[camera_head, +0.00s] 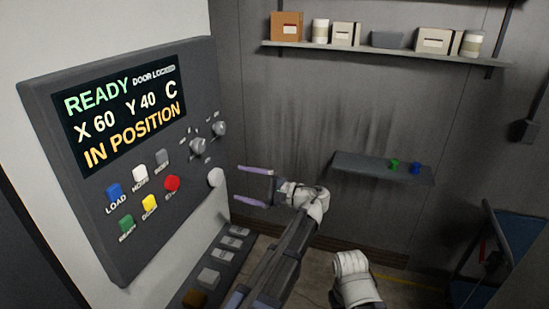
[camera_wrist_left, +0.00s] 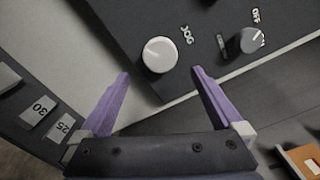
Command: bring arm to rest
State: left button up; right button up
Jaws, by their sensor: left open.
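My left gripper (camera_head: 238,184) is open and empty, its two purple fingers pointing left toward the control panel (camera_head: 90,240) in the head view. In the left wrist view the open fingers (camera_wrist_left: 161,72) stand apart with nothing between them. Beyond them is a white round knob (camera_wrist_left: 159,54) marked JOG. The same knob (camera_head: 216,177) sits at the panel's lower right in the head view, to the left of the fingers. I see no contact between fingers and knob. My right gripper is not in view.
The panel's screen (camera_head: 120,115) reads READY, X 60, Y 40 C, IN POSITION. Coloured buttons, including a red one (camera_head: 172,183), sit below. A small shelf (camera_head: 350,166) holds green and blue items. A higher shelf (camera_head: 385,52) holds boxes and canisters. A blue-topped cart (camera_head: 515,235) stands right.

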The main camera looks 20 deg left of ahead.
pick_arm(q)
jog(key=s+d+f+n+h+b, duration=0.1)
jog(key=s+d+f+h+b, duration=0.1)
jog(key=s+d+f+h, duration=0.7)
jog(key=s+d+f+n+h+b, duration=0.1)
jog(key=s+d+f+h, duration=0.35)
jog(key=f, duration=0.95)
jog(key=s+d+f+g+h+b, duration=0.1)
jog(key=s+d+f+h, duration=0.2)
jog(key=s+d, duration=0.5)
jog(key=shift+s+d, duration=0.2)
jog(key=shift+s, duration=0.1)
